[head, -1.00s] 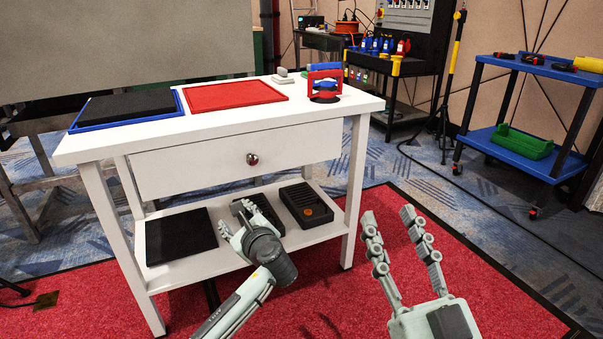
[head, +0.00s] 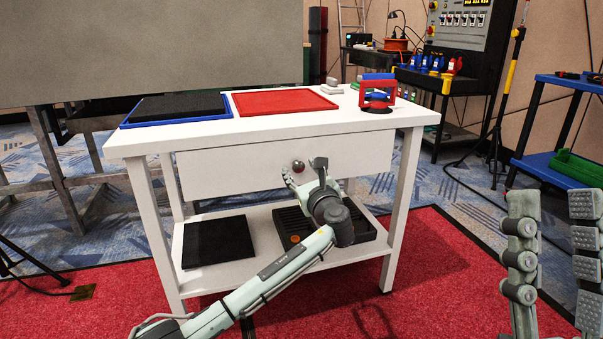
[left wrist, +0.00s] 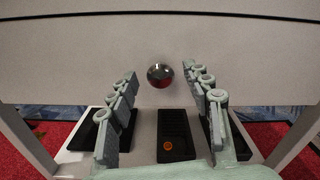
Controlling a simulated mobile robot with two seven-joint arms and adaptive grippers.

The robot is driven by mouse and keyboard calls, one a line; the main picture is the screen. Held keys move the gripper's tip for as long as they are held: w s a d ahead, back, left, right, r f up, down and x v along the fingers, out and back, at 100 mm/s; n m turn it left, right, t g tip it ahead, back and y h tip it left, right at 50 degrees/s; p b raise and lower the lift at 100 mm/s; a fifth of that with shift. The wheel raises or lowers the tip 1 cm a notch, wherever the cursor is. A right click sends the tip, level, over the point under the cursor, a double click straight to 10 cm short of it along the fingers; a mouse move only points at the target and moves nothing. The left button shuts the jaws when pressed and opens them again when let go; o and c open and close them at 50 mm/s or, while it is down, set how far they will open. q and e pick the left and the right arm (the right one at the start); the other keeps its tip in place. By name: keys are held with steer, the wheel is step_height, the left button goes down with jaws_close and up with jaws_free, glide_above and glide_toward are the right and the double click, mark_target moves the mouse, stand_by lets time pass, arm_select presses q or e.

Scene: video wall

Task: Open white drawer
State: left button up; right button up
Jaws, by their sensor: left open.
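The white drawer (head: 235,170) is shut under the white table's top (head: 280,125). Its round metal knob (head: 298,166) sits at the middle of the drawer front. My left gripper (head: 304,170) is open in front of the drawer, its fingers on either side of the knob in the head view. In the left wrist view the knob (left wrist: 160,75) lies between and just beyond the fingertips of my left gripper (left wrist: 160,82). Contact with the knob is not visible. My right gripper (head: 553,205) is open and empty at the lower right, well away from the table.
A blue tray (head: 180,119) with a black pad, a red tray (head: 285,101) and a red and blue stand (head: 377,92) are on the table. The lower shelf (head: 265,255) holds black trays. A blue cart (head: 560,85) stands at the right. Red carpet lies clear in front.

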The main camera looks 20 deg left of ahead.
arm_select(q)
steer(key=shift+c, duration=0.5)
jaws_close()
